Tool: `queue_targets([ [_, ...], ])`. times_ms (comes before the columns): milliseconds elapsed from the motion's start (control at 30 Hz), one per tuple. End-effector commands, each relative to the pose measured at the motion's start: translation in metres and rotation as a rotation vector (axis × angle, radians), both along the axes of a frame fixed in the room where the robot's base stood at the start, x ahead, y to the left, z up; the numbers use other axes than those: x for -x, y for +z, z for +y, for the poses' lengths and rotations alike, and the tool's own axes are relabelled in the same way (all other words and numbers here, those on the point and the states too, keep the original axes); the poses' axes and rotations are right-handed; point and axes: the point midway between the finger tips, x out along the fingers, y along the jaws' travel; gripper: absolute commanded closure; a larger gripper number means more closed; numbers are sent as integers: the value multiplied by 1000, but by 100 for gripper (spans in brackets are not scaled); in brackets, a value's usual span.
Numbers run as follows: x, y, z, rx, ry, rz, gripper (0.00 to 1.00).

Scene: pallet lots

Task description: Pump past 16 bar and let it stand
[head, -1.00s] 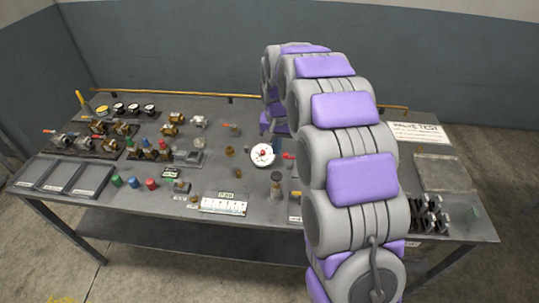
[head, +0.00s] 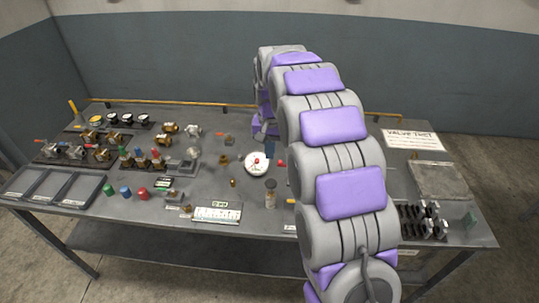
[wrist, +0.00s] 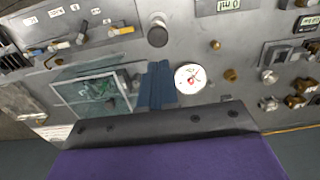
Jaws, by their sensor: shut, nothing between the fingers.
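A round white pressure gauge (head: 257,163) with a red mark at its middle sits near the centre of the bench. It also shows in the wrist view (wrist: 190,78); its reading is too small to tell. My gripper (wrist: 157,92) shows as blue fingers, shut and empty, beside the gauge. A round grey-topped cylinder (head: 270,192) stands in front of the gauge and shows in the wrist view (wrist: 158,34). I cannot make out a pump handle for certain.
A clear-walled box (wrist: 97,92) stands beside my gripper, hidden by my arm in the head view. Valves and brass fittings (head: 165,130) crowd the left; grey trays (head: 75,190) lie front left. A white label strip (head: 217,215) lies at the front edge. A VALVE TEST sign (head: 413,140) stands back right.

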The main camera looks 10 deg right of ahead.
Motion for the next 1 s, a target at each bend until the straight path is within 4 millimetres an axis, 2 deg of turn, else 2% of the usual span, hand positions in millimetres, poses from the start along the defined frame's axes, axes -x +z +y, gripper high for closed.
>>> queue_targets([
  [33, 1, -13, -1, 0, 0, 4, 100],
  [300, 0, -67, 0, -1, 0, 2, 100],
  [500, 0, -98, 1, 0, 0, -1, 100],
  [700, 0, -113, 1, 0, 0, -3, 100],
  [1000, 0, -115, 0, -1, 0, -3, 100],
])
